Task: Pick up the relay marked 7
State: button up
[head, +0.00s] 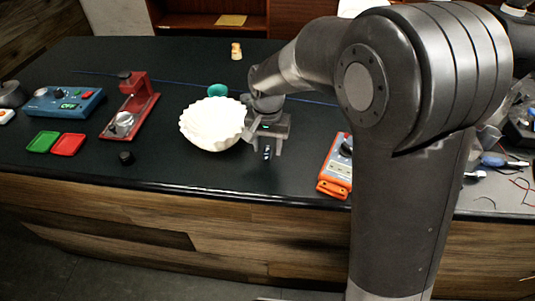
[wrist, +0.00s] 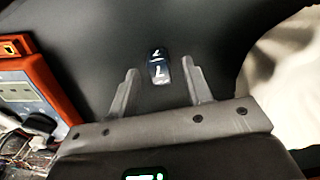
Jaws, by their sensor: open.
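The relay marked 7 (wrist: 159,67) is a small dark block with a white 7 on it. In the wrist view it lies on the dark table top, just beyond the gap between my fingertips and roughly centred on it. My gripper (wrist: 159,82) is open, with a finger to each side and nothing held. In the head view my gripper (head: 267,150) points down over the table, right of the white bowl, and the relay (head: 267,153) shows small and dark at its fingers. I cannot tell the exact height of the fingertips above the table.
A white fluted bowl (head: 212,125) stands close left of my gripper. An orange multimeter (head: 336,168) lies to the right. Further left are a red stand (head: 130,108), green (head: 43,142) and red (head: 68,145) trays, and a blue device (head: 64,102). Loose wires (wrist: 25,146) show in the wrist view.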

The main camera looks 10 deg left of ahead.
grip_shut()
dwell(0.5)
